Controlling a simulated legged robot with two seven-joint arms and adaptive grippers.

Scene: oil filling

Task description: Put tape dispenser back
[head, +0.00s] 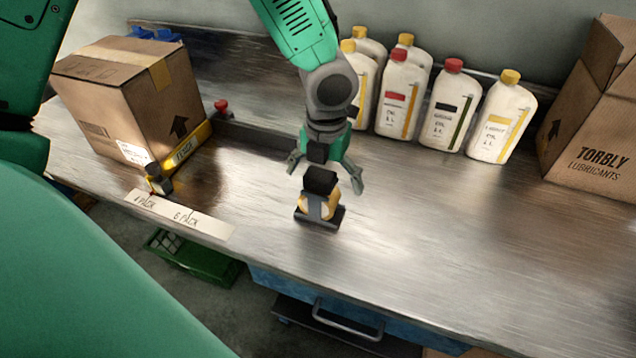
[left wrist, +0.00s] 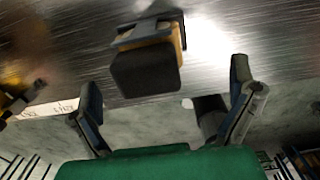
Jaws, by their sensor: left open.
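The tape dispenser (head: 320,207), yellow with a dark base and a black top, stands on the metal workbench (head: 430,240) near the middle. My left gripper (head: 327,178) is just above and behind it in the head view, with its fingers spread and nothing held. In the left wrist view the dispenser's black block (left wrist: 146,70) lies beyond the open fingertips, roughly between them, and my left gripper (left wrist: 168,92) appears apart from it. My right gripper is in neither view.
Several oil bottles (head: 450,108) line the back. A Torbly box (head: 595,140) stands at right. The bench front right is clear.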

